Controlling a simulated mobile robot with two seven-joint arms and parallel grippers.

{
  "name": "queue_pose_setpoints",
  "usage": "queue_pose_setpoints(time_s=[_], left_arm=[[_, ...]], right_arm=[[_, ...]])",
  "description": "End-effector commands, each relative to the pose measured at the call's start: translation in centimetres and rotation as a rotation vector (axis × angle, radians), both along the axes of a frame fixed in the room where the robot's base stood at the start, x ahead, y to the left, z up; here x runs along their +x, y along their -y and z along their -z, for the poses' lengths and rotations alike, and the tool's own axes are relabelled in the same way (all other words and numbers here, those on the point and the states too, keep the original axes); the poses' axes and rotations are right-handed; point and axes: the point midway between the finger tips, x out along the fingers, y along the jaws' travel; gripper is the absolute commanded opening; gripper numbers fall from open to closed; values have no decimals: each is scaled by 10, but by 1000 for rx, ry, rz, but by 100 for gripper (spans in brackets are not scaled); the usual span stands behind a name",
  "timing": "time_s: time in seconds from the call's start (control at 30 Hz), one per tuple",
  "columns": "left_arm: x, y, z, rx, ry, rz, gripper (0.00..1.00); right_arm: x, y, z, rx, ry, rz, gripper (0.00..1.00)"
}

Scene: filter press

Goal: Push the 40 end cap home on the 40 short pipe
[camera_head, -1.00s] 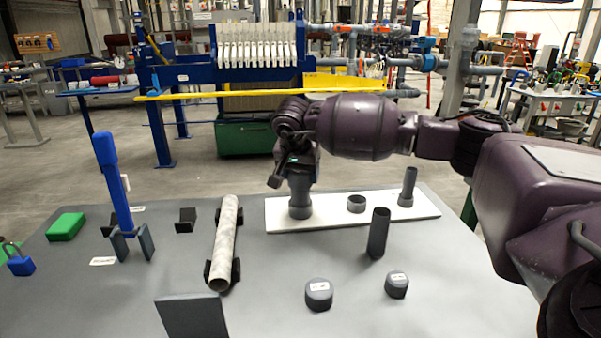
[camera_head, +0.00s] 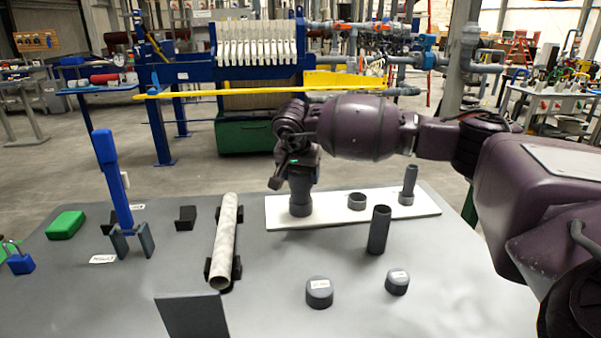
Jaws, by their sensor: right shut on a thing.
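My right gripper (camera_head: 300,178) points down over the left end of the white board, shut on a grey pipe (camera_head: 300,190). The pipe stands upright in a wider grey fitting (camera_head: 300,209) on the board; its top is hidden by the gripper. Two dark grey caps with white labels stand on the table, a larger one (camera_head: 319,293) and a smaller one (camera_head: 397,282). The labels are too small to read, so I cannot tell which is the 40. A dark pipe (camera_head: 379,230) stands upright on the table behind them. My left gripper is not in view.
The white board (camera_head: 335,216) also carries a low ring (camera_head: 357,201) and a thin pipe in a fitting (camera_head: 408,184). A long mottled pipe (camera_head: 226,240) lies in dark cradles. A blue upright tool (camera_head: 113,180), a green block (camera_head: 66,224) and a dark panel (camera_head: 193,316) stand left.

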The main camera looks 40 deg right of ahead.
Motion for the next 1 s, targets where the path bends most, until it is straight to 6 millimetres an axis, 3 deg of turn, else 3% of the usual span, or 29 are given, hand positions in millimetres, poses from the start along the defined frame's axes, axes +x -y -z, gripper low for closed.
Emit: queue_pose_setpoints(time_s=[0.13, 0.17, 0.2, 0.53, 1.0], left_arm=[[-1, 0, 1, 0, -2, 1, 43], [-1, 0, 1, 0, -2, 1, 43], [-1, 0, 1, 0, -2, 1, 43], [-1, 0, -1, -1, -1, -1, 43], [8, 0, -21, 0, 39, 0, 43]], right_arm=[[0, 0, 2, 0, 0, 0, 38], [0, 0, 2, -1, 1, 0, 69], [0, 0, 2, -1, 1, 0, 75], [-1, -1, -1, 0, 1, 0, 75], [-7, -10, -30, 0, 4, 0, 75]])
